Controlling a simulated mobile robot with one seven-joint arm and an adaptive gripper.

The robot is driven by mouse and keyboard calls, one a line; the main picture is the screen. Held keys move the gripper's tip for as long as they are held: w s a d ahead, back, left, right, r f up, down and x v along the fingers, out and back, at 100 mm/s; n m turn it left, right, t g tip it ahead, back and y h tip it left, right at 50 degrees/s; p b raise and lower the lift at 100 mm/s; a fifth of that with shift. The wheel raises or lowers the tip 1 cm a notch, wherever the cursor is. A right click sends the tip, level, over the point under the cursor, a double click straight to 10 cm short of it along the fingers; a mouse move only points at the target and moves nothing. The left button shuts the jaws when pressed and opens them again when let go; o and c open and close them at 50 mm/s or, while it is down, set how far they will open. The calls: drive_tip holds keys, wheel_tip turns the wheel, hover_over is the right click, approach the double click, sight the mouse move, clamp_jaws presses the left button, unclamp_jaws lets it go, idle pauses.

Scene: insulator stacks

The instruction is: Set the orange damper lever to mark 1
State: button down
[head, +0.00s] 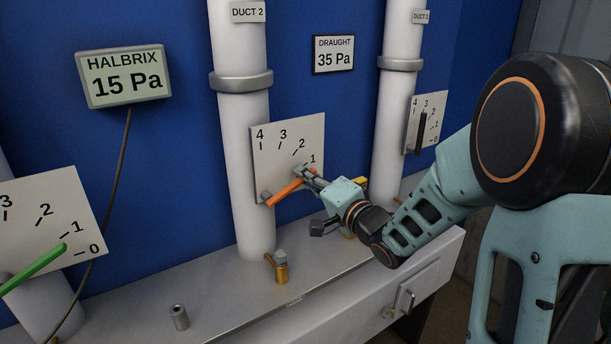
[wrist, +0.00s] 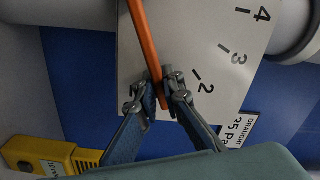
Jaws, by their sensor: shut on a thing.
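The orange damper lever (head: 286,193) is on the white scale plate (head: 275,140) on the duct 2 pipe. It slants up to the right from its pivot at the plate's lower left, towards the area just below the number 1. My gripper (head: 306,174) is shut on the lever near its free end and hides that end in the head view. In the wrist view the lever (wrist: 146,38) runs down between the fingertips (wrist: 161,90), its tip showing just past them. Marks 2, 3 and 4 show there; mark 1 is hidden behind the fingers.
A green lever (head: 35,269) on another scale stands at the left, and a black lever (head: 422,133) at the right. A brass fitting (head: 281,270) and a grey cylinder (head: 179,317) stand on the ledge. A yellow device (wrist: 50,156) shows in the wrist view. Displays read 15 Pa and 35 Pa.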

drive_tip(key=c, duration=2)
unclamp_jaws()
drive_tip(key=shift+c, duration=0.2)
drive_tip(key=v, duration=1.2)
